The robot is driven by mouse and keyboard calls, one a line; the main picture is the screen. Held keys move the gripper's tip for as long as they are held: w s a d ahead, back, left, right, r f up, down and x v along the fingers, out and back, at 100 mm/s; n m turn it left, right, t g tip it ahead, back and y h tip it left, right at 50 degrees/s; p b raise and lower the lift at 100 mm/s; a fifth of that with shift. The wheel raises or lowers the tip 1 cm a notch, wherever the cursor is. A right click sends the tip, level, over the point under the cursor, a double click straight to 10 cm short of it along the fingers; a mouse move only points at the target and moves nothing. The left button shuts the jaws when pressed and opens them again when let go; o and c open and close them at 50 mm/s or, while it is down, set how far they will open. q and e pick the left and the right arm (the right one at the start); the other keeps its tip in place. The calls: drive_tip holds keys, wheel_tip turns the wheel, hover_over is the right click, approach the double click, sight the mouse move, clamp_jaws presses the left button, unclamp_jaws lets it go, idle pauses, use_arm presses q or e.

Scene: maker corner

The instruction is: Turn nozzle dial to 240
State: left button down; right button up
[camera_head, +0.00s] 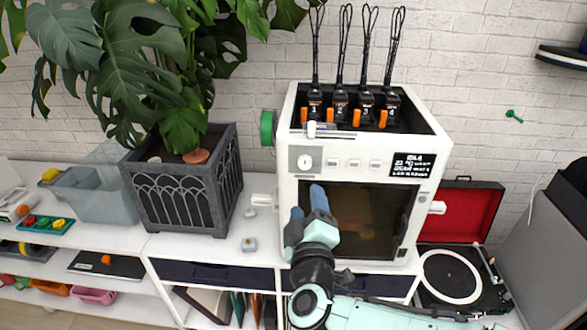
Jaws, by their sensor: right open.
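The white 3D printer (291,240) stands on the white cabinet. A round white dial (305,162) sits on a grey plate at the upper left of its front; its markings are too small to read. A dark display (411,165) with small text is at the upper right of the front. My right gripper (307,196) is in front of the printer's dark window, a little below the dial and apart from it. Its bluish fingers point up toward the dial and it is open, with nothing seen between them. My left gripper is not in view.
Several numbered black units (340,103) with orange levers sit on the printer's top. A green spool (268,128) sticks out at its left side. A planter (181,190) with a large plant stands to the left, and a record player (451,277) to the right.

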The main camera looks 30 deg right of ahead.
sight(305, 165)
drive_tip(key=p+x, duration=0.1)
drive_tip(key=x, duration=1.2)
drive_tip(key=shift+d, duration=0.2)
drive_tip(key=shift+f, duration=0.1)
drive_tip(key=c, duration=1)
